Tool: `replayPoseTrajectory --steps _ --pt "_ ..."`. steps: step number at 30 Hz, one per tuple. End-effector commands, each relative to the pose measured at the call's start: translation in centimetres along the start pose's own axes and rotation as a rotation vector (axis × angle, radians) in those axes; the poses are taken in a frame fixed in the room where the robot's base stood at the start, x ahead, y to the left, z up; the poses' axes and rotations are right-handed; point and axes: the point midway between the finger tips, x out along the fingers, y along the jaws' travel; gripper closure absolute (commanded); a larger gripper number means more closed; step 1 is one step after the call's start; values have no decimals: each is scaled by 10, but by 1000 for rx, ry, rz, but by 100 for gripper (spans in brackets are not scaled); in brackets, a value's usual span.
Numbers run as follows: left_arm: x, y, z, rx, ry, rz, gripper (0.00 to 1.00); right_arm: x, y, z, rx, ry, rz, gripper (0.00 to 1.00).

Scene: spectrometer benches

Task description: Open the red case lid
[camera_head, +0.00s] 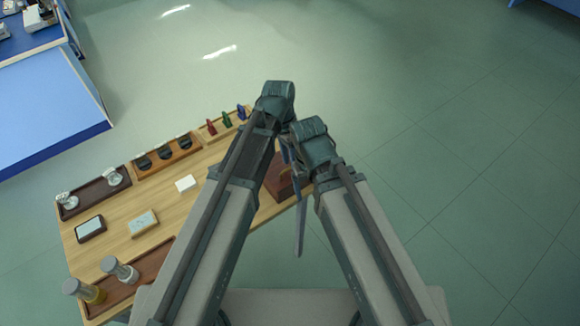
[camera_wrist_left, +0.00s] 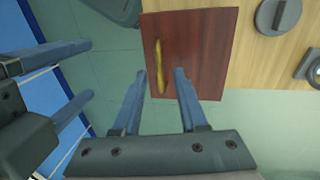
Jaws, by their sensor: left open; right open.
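The red-brown case (camera_head: 284,188) sits at the right end of the wooden table, partly hidden by my arms in the head view. In the left wrist view its flat top (camera_wrist_left: 206,50) looks shut, with a narrow brass-coloured strip (camera_wrist_left: 159,66) along it. My left gripper (camera_wrist_left: 161,76) is open, its fingers on either side of the strip's near end in that view; contact cannot be told. My right gripper (camera_wrist_left: 90,70) is open and empty, beside the left one. In the head view its long blue finger (camera_head: 300,225) hangs beside the case.
The wooden table (camera_head: 180,212) carries a dark tray (camera_head: 92,198), a tray with black round pieces (camera_head: 168,158), small coloured items (camera_head: 227,122), a white block (camera_head: 186,183) and capped jars (camera_head: 121,269). A blue bench (camera_head: 45,110) stands at the upper left. Floor at right is clear.

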Motion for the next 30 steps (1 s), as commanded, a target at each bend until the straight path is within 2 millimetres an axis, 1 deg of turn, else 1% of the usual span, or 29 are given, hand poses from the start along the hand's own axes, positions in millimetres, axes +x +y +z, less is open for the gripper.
replayPoseTrajectory --steps 1,10,14,15,17,30 --pt "5 0 0 0 0 0 58 5 0 0 0 0 0 14" --pt "4 0 0 0 0 0 58 4 0 0 0 0 0 14" --pt "4 0 0 0 0 0 81 4 0 0 0 0 0 14" --pt "4 0 0 0 0 0 88 4 0 0 0 0 0 14" --pt "4 0 0 0 0 0 99 4 0 0 0 0 0 14" --pt "4 0 0 0 0 0 100 4 0 0 0 0 0 14"
